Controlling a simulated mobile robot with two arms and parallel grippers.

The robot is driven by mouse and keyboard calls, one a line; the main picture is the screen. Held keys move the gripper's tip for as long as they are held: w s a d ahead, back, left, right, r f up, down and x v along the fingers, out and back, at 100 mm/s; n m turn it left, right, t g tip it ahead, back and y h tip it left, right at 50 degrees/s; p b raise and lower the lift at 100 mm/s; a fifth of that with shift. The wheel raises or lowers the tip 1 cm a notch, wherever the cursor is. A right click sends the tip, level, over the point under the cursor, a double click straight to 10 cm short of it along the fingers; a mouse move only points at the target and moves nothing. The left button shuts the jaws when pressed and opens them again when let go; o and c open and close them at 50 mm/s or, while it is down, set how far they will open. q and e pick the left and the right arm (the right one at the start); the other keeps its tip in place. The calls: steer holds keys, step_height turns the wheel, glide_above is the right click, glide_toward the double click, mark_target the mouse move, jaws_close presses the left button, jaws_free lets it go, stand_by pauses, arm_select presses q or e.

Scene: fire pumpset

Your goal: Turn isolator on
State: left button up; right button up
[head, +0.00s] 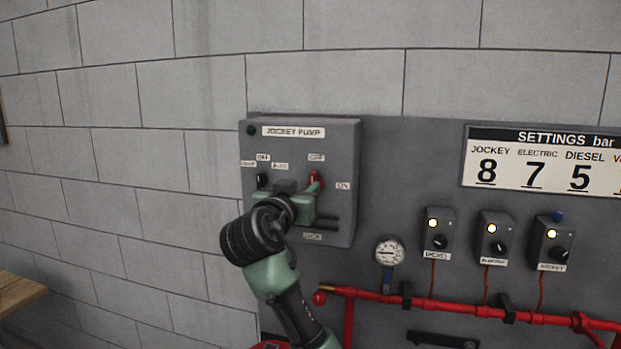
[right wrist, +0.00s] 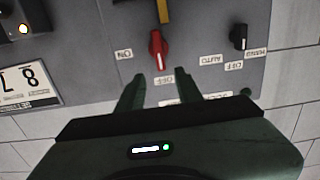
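The grey JOCKEY PUMP panel (head: 300,146) is on the wall in the head view. Its red isolator knob (head: 314,178) sits below the OFF label, with the ON label to its right. In the right wrist view, turned upside down, the red knob (right wrist: 157,48) points toward OFF. My right gripper (head: 299,190) is in front of the panel and partly hides the knob. In the right wrist view its two fingers (right wrist: 160,74) are apart, with the OFF end of the knob in line with the gap; contact cannot be told. My left gripper is not in view.
A black selector knob (head: 262,179) is left of the red one on the panel. To the right are a gauge (head: 390,251), several small switch boxes with lit lamps, a settings sign (head: 545,160) and a red pipe (head: 450,307) below. A wooden edge (head: 18,292) is at far left.

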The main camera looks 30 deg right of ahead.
mark_target(312, 180)
steer(key=p+x, duration=0.3)
steer(key=x, duration=0.3)
steer(key=shift+w+d, duration=0.15)
steer(key=shift+w, duration=0.05)
steer(key=shift+w+d+f+p, duration=0.1)
steer(key=shift+w+d+p, duration=0.25)
steer(key=shift+p, duration=0.1)
jaws_close()
steer(key=shift+f, duration=0.1)
